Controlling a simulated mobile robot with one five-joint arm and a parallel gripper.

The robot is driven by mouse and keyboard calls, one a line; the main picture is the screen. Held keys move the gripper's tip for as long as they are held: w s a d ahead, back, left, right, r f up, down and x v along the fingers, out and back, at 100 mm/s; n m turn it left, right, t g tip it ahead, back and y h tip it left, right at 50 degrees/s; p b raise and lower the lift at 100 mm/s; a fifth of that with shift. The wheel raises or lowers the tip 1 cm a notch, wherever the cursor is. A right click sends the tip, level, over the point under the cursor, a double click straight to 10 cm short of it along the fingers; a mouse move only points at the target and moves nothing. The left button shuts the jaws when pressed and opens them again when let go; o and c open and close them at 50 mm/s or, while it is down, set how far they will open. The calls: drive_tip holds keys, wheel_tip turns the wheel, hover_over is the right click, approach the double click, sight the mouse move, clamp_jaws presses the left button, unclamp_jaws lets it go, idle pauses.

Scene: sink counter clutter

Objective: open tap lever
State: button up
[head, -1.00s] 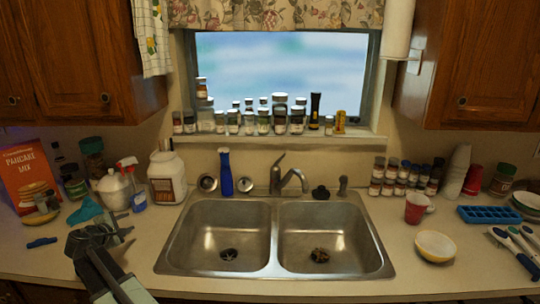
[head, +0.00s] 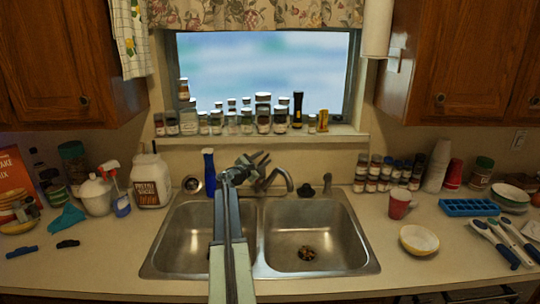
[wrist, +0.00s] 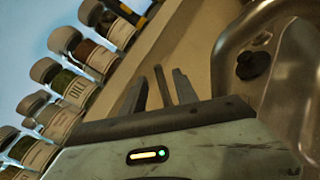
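The tap (head: 287,180) stands behind the middle of the double sink, its metal spout curving right. My gripper (head: 259,159) is at the tap's upper left, its fingers pointing up and right near the lever. The lever is largely hidden or merges with the fingers in the head view. In the wrist view, the fingers (wrist: 158,83) stand apart. A thin bar shows between them; I cannot tell whether it is the lever or part of my gripper. The spout (wrist: 226,48) curves at the right there. Contact cannot be made out.
A blue bottle (head: 208,172) stands close left of my gripper. Spice jars (head: 263,113) line the window sill behind. The double sink (head: 317,230) is empty below. Cups and jars crowd the counter at right.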

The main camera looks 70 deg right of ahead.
drive_tip(key=x, duration=0.6)
drive_tip(key=shift+w+a, duration=0.1)
clamp_jaws()
idle(1.1)
